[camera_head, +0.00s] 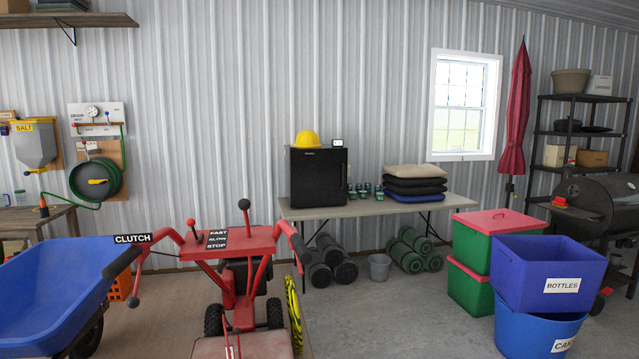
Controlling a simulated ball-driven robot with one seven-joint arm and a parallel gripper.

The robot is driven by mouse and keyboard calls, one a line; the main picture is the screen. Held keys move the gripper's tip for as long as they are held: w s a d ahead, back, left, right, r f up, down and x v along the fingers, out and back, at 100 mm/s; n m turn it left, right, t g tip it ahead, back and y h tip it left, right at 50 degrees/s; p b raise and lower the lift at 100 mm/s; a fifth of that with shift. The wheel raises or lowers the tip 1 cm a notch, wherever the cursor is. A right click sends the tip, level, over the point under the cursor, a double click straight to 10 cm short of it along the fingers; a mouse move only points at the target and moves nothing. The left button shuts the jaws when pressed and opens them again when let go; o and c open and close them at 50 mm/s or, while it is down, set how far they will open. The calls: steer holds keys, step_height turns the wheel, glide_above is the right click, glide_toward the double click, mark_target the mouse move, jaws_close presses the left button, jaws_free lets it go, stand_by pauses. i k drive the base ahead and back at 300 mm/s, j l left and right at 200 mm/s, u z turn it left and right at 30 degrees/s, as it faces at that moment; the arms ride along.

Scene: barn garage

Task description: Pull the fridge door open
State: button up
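A small black fridge (318,178) stands on a long folding table (370,207) against the corrugated metal wall. My gripper and arm do not show in this view.
A red walk-behind machine (237,262) and a blue wheelbarrow (55,280) stand in front at left. Green bins with red lids (493,226) and blue bins (545,280) stand at right. Bare concrete floor (400,315) lies between them. Dumbbells and cushions (415,183) sit right of the fridge.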

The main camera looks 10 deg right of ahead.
mark_target(318, 177)
steer(key=i+z, duration=0.15)
steer(key=z, duration=0.4)
steer(key=i, duration=5.55)
